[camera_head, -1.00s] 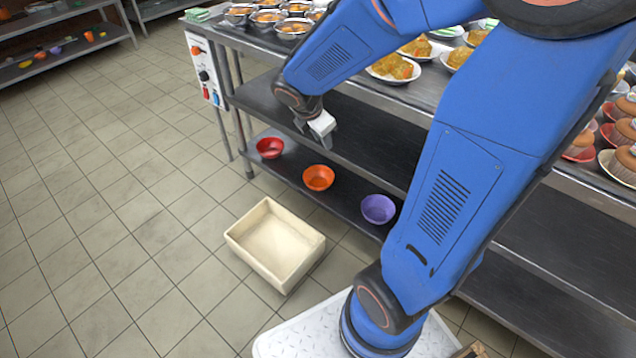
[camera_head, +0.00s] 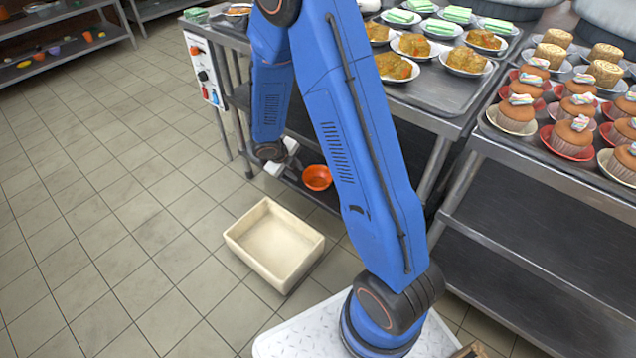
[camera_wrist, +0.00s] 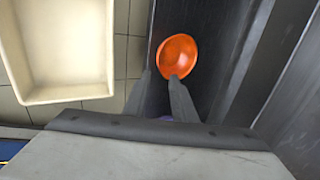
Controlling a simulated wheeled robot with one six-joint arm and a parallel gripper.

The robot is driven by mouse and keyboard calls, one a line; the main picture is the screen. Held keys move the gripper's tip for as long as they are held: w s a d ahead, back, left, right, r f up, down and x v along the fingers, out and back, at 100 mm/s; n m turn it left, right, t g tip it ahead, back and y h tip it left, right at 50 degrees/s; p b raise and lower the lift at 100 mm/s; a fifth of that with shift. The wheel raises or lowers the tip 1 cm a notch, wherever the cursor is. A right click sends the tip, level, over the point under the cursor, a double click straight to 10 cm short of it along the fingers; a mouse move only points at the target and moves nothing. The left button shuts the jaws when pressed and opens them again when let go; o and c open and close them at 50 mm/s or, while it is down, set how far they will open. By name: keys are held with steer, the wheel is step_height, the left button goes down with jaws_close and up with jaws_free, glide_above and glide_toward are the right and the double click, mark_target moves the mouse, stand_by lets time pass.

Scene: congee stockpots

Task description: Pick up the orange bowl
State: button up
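The orange bowl (camera_head: 317,178) sits on the low shelf of the metal table, upright, just right of my gripper in the head view. In the wrist view the orange bowl (camera_wrist: 177,54) lies beyond my fingertips. My gripper (camera_wrist: 160,82) is open, its two fingers apart with nothing held between them. The right fingertip overlaps the bowl's near rim in that view; I cannot tell whether it touches. In the head view my gripper (camera_head: 287,165) is partly hidden by my arm.
A cream bin (camera_head: 275,246) stands on the tiled floor in front of the shelf; it also shows in the wrist view (camera_wrist: 65,50). The shelf (camera_wrist: 203,85) has a dark wall or edge on its right. A purple sliver (camera_wrist: 166,118) shows between my fingers. Plates of food fill the tabletops above.

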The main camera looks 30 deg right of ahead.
steer(key=x, duration=1.7)
steer(key=shift+w+d+f, duration=0.1)
steer(key=shift+d+f, duration=0.05)
steer(key=shift+f, duration=0.2)
jaws_close()
